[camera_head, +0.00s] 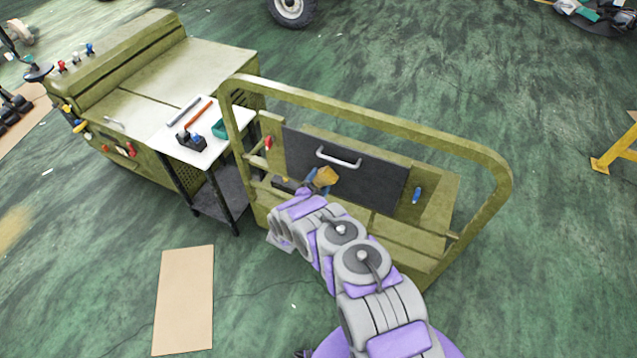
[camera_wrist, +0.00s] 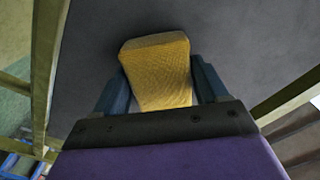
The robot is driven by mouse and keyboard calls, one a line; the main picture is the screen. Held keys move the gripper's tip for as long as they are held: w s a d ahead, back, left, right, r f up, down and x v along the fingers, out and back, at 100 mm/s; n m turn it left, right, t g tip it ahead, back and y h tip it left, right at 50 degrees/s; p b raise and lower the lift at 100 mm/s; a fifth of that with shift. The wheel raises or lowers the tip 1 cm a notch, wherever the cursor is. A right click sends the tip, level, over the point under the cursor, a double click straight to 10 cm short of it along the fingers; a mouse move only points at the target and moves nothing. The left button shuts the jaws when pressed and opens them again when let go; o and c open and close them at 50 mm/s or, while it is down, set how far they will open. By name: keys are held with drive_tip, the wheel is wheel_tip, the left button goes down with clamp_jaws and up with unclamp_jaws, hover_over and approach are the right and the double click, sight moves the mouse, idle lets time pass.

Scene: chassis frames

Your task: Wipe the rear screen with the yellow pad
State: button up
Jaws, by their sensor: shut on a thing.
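The rear screen (camera_head: 378,182) is a dark grey panel with a metal handle, set inside the olive frame of the chassis. It fills much of the wrist view as a dark flat surface (camera_wrist: 240,35). My gripper (camera_head: 318,182) is in front of the screen's left half, below the handle. In the wrist view my gripper (camera_wrist: 160,88) is shut on the yellow pad (camera_wrist: 158,65), with a blue finger on each side. The pad (camera_head: 326,175) also shows in the head view. Its far end is close to the screen; I cannot tell whether it touches.
An olive frame bar (camera_head: 370,118) arches around the screen. A metal handle (camera_head: 339,158) sticks out from it. A white-topped side table (camera_head: 203,135) with tools stands at left. A cardboard sheet (camera_head: 185,300) lies on the green floor.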

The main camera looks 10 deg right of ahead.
sight(329, 185)
drive_tip(key=shift+s+d+r+p, duration=0.15)
drive_tip(key=shift+s+d+p, duration=0.5)
drive_tip(key=shift+d+p, duration=0.35)
drive_tip(key=shift+s+d+p, duration=0.55)
drive_tip(key=shift+d+p, duration=0.1)
drive_tip(key=shift+w+a+b, duration=0.6)
drive_tip(key=shift+w+a, duration=0.4)
drive_tip(key=shift+a, duration=0.15)
drive_tip(key=shift+w+a, duration=0.4)
drive_tip(key=shift+s+a, duration=0.4)
drive_tip(key=shift+s, duration=0.15)
drive_tip(key=shift+p+v, duration=0.4)
drive_tip(key=shift+v, duration=1.95)
